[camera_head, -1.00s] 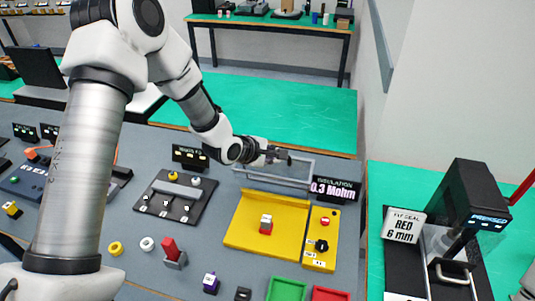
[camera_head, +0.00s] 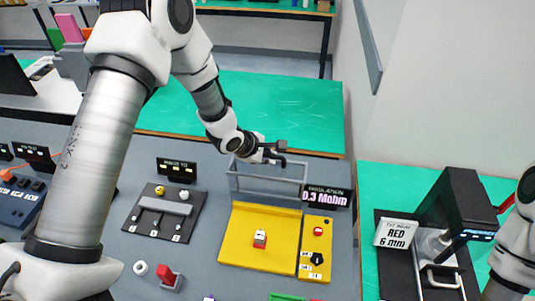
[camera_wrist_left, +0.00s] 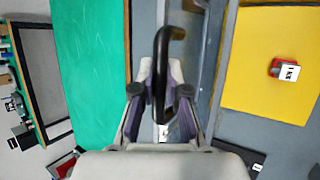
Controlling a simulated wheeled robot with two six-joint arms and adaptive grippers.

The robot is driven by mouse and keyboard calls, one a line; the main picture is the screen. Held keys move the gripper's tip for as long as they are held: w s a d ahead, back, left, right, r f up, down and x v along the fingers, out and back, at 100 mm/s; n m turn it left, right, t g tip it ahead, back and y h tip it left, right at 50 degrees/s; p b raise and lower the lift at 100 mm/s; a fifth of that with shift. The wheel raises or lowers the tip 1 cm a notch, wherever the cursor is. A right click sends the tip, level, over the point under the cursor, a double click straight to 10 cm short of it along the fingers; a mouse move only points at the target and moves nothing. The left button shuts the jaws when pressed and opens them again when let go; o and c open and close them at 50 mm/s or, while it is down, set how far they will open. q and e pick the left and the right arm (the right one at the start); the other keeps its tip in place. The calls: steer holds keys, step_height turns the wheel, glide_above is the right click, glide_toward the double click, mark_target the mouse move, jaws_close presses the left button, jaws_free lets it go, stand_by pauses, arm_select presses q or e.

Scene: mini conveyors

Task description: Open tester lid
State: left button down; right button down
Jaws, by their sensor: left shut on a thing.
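The tester has a yellow base (camera_head: 236,259) with a display reading 0.3 Mohm (camera_head: 326,197) at its back right. Its lid (camera_head: 306,181), a clear panel in a grey frame, stands raised at the back edge, clear of the yellow bed. My left gripper (camera_head: 268,152) is at the lid's top edge, shut on the black lid handle (camera_head: 281,146). In the left wrist view the handle (camera_wrist_left: 160,60) passes between the two fingers (camera_wrist_left: 160,92). A small red and white block (camera_head: 260,238) sits on the yellow bed. My right gripper is out of the picture; only part of that arm shows.
A yellow control panel (camera_head: 315,266) with a red button and black knob adjoins the bed. A dark fixture plate (camera_head: 134,222) lies to the left. A black press (camera_head: 456,205) stands at right. A green table (camera_head: 310,115) lies behind the lid.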

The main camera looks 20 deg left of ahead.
arm_select(q)
steer(key=c, duration=1.3)
jaws_free()
steer(key=shift+s+f, duration=0.1)
steer(key=shift+f, duration=0.05)
steer(key=shift+o, duration=0.6)
steer(key=v, duration=1.2)
steer(key=shift+w, duration=0.3)
steer(key=shift+s, duration=0.15)
